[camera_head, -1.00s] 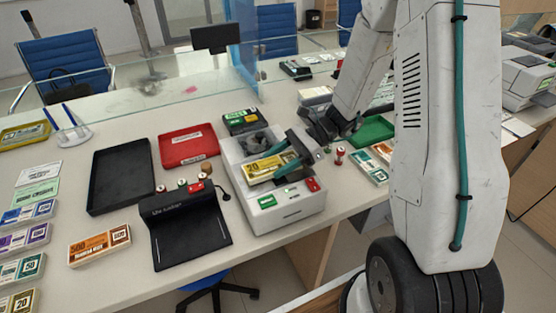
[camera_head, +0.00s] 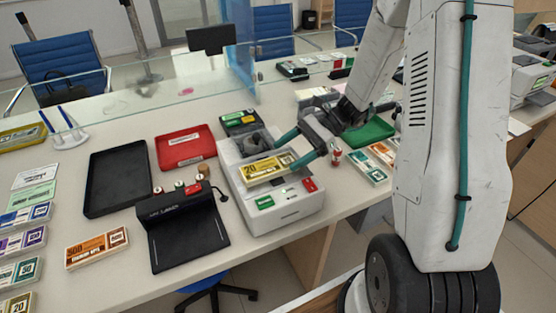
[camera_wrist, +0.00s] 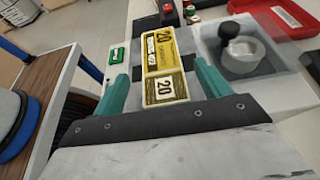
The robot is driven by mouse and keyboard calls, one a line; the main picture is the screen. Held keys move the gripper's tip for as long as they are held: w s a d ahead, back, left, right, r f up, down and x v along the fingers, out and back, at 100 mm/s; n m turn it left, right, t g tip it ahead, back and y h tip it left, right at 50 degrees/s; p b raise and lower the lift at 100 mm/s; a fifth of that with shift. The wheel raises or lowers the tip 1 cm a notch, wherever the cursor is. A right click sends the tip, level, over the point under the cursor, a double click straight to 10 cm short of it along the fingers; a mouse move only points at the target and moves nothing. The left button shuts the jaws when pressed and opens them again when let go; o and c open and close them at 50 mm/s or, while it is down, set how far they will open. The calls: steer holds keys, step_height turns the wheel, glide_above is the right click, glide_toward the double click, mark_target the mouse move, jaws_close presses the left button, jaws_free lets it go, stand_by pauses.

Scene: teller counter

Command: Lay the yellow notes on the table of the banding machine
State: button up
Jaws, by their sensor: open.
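The yellow bundle of 20 notes (camera_head: 265,167) lies flat on the table of the white banding machine (camera_head: 287,213). It also shows in the wrist view (camera_wrist: 166,62), lengthwise between the teal fingers. My gripper (camera_head: 294,148) is open at the right end of the bundle, with one finger on each side. In the wrist view my gripper (camera_wrist: 162,82) shows a gap between each finger and the notes. Nothing is held.
A green tray (camera_head: 370,132) and more bundles lie to the right. Orange notes (camera_head: 97,248) lie at the front left.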

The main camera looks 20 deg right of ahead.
steer(key=v, duration=0.7)
steer(key=s+a+r+n+g+h, duration=0.3)
steer(key=s+a+r+n+h, duration=0.35)
steer(key=s+r+n, duration=0.2)
steer(key=s+a+r+n+t+h, duration=0.1)
steer(key=s+r+n+t+h, duration=0.3)
steer(key=s+n, duration=0.5)
steer(key=s+r+h, duration=0.2)
steer(key=s+h, duration=0.1)
steer(key=s, duration=0.1)
steer(key=shift+s+a, duration=0.2)
steer(key=shift+s, duration=0.05)
